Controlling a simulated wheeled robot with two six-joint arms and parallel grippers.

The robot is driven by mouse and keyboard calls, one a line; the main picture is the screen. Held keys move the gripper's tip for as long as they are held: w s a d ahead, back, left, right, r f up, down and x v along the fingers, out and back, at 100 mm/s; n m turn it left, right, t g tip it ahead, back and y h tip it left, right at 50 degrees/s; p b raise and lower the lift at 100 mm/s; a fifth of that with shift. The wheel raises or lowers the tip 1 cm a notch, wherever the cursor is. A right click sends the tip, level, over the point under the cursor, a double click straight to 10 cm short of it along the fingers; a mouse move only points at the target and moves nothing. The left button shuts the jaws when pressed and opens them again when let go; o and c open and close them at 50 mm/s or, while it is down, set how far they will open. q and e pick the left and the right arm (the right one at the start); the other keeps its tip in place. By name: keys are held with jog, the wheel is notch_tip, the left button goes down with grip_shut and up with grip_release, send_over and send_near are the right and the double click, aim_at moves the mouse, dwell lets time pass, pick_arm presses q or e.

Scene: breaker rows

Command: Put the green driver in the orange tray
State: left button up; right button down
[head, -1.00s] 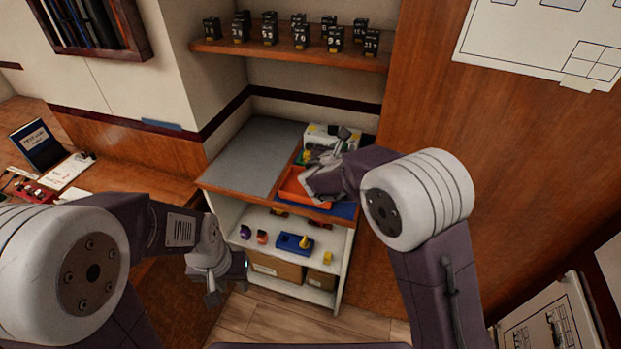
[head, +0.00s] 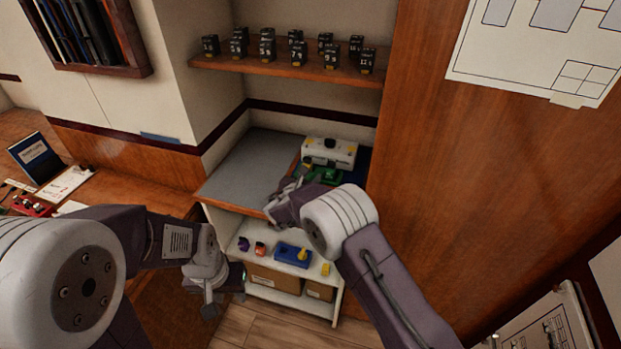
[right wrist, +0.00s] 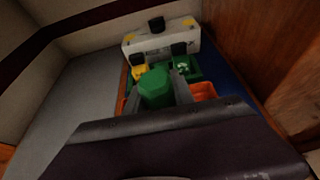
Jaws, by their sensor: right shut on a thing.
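My right gripper (right wrist: 155,92) is shut on the green driver (right wrist: 155,84), whose thick green end shows between the fingers in the right wrist view. The orange tray (right wrist: 204,91) shows on both sides behind the fingers, so the driver overlaps it; whether it touches the tray I cannot tell. In the head view my right gripper (head: 296,184) is over the counter, and my arm hides most or all of the orange tray. My left gripper (head: 211,298) hangs low at the left, away from the counter; its jaws are too unclear to read.
A green bin (right wrist: 193,70) and a yellow item (right wrist: 139,71) lie just beyond the tray, before a white box (right wrist: 160,42). The grey counter top (head: 250,165) at left is clear. A wood wall stands right.

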jog(key=shift+f, duration=0.2)
jog(key=c, duration=1.1)
grip_release()
jog(key=shift+r, duration=0.25)
jog(key=v, duration=1.2)
jog(key=shift+s+b, duration=0.1)
jog(key=shift+b, duration=0.25)
